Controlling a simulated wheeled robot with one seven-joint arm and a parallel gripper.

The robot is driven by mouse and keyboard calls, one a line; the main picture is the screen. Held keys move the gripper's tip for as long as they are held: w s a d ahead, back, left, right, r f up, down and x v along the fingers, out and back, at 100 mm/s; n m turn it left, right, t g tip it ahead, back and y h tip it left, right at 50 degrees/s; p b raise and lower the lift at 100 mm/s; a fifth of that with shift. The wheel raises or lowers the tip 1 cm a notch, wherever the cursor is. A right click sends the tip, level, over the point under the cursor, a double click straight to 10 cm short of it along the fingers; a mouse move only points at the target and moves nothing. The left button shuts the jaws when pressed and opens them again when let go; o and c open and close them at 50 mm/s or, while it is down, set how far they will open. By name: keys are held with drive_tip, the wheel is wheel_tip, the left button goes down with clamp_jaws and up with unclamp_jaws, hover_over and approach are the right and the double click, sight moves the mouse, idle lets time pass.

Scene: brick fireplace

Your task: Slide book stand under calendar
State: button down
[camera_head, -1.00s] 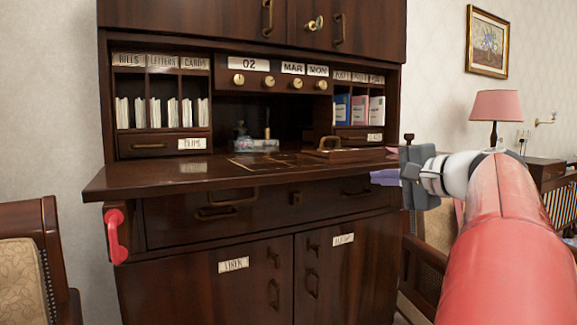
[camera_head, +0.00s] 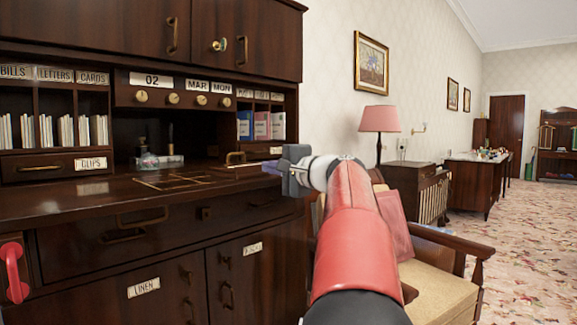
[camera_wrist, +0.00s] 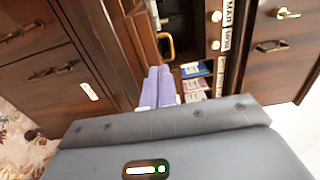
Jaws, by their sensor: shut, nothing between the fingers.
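The calendar (camera_head: 180,92) is the strip with the labels 02, MAR and MON above brass knobs in the cabinet's upper niche. Its labels also show in the wrist view (camera_wrist: 229,22). A low dark wooden piece with a brass handle (camera_head: 236,158), possibly the book stand, lies on the desk surface below and right of the calendar. In the wrist view its handle (camera_wrist: 166,46) appears just beyond my fingertips. My gripper (camera_wrist: 159,72) is shut and empty, with its purple fingers together.
Coloured books (camera_head: 262,125) stand in the right cubbies and papers (camera_head: 60,131) in the left ones. A glass inkwell set (camera_head: 158,160) sits under the calendar. An armchair (camera_head: 440,280) and a pink lamp (camera_head: 380,120) stand to the right. Carpet is open at far right.

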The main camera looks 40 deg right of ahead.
sight(257, 165)
drive_tip(key=shift+w+a, duration=0.15)
drive_tip(key=shift+w, duration=0.95)
drive_tip(key=w+p, duration=0.1)
drive_tip(key=w, duration=0.3)
drive_tip(key=shift+a, duration=0.15)
drive_tip(key=shift+s, duration=0.1)
